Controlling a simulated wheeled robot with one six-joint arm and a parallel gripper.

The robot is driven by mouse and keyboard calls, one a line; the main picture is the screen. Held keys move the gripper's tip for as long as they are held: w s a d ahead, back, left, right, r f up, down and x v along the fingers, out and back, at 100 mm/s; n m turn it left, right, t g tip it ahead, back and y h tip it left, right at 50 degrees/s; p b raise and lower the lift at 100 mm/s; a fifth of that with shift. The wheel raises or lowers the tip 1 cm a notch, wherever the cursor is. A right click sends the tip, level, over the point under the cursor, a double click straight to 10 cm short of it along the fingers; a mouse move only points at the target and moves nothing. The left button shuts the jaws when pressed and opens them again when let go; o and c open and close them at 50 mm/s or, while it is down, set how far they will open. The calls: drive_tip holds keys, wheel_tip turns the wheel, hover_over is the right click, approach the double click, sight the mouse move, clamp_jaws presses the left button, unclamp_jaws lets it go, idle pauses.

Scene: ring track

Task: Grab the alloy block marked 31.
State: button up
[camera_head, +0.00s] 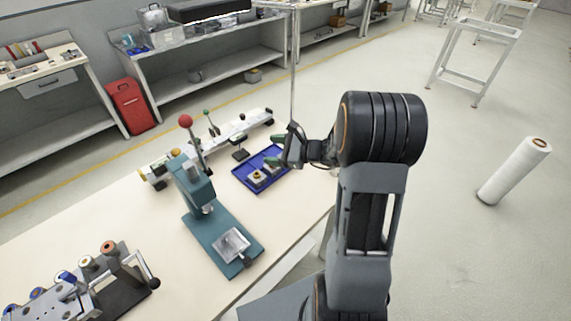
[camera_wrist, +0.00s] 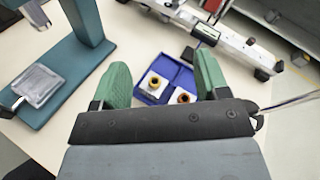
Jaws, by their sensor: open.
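In the wrist view a blue tray (camera_wrist: 172,68) lies on the table and holds two small pale blocks. The left block (camera_wrist: 153,84) has a yellow-orange ring on top, and the right block (camera_wrist: 182,97) has an orange-brown ring. No number can be read on either block. In the head view the blue tray (camera_head: 240,172) also shows, with the blocks (camera_head: 257,178) in it. My gripper (camera_wrist: 162,80) is open, its two green fingers apart on either side of the blocks, with nothing held. In the head view my gripper (camera_head: 278,150) is above the tray's far right part.
A teal press (camera_head: 210,222) with a red-knobbed lever stands left of the tray. A long rail fixture (camera_head: 225,135) lies behind it. Another fixture (camera_head: 90,280) is at the near left. Bare table lies between them. A red case (camera_head: 131,106) stands on the floor beyond.

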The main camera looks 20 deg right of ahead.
drive_tip(key=w+d+f+m+t+h+b, duration=0.1)
drive_tip(key=w+d+f+m+t+h, duration=0.3)
drive_tip(key=d+f+m+t, duration=0.45)
drive_tip(key=d+f, duration=0.1)
drive_tip(key=f, duration=0.1)
drive_tip(key=d+f+g, duration=0.1)
drive_tip(key=f, duration=0.1)
drive_tip(key=d+f+m+g, duration=0.1)
drive_tip(key=f, duration=0.1)
drive_tip(key=shift+w+f+h, duration=0.1)
drive_tip(key=shift+w+h, duration=0.1)
drive_tip(key=shift+h, duration=0.2)
drive_tip(key=shift+p+x, duration=0.65)
drive_tip(key=shift+x, duration=3.15)
drive_tip(key=shift+c, duration=0.2)
drive_tip(key=c, duration=0.8)
